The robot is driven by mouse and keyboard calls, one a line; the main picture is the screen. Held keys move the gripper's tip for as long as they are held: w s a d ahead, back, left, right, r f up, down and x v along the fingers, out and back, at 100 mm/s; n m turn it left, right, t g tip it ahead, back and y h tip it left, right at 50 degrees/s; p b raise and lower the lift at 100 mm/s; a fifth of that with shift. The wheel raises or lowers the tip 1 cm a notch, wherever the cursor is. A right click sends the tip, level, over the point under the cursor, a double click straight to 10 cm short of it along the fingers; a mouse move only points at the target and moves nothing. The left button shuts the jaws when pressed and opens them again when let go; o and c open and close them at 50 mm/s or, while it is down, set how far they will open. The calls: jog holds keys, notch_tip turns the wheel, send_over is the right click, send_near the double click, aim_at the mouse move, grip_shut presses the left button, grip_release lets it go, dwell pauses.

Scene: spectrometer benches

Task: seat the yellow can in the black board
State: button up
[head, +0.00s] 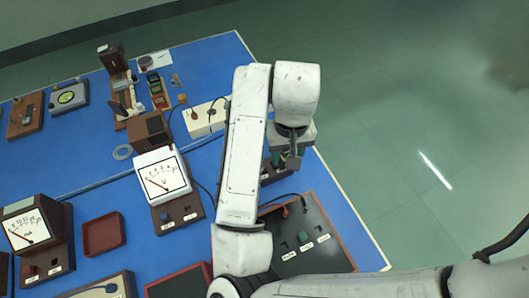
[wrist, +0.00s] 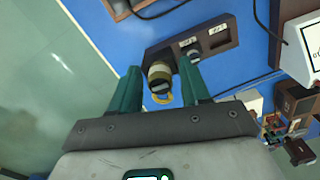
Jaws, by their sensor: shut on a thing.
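The yellow can (wrist: 161,97) is between the teal fingers of my gripper (wrist: 158,100) in the wrist view. In the head view the board (head: 283,171) is partly hidden behind my gripper (head: 284,161), and the can is not clearly visible. Whether the can touches the board or is above it, I cannot tell.
A larger black panel (head: 335,258) with labels and cables lies nearer on the blue bench (head: 95,185). A white V meter (head: 160,175) stands left of my arm, with a white socket block (head: 203,119) behind it. The bench's right edge is close to the board.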

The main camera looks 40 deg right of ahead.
jog(key=shift+s+d+r, duration=0.6)
jog(key=shift+r+p, duration=1.3)
jog(key=shift+p, duration=0.35)
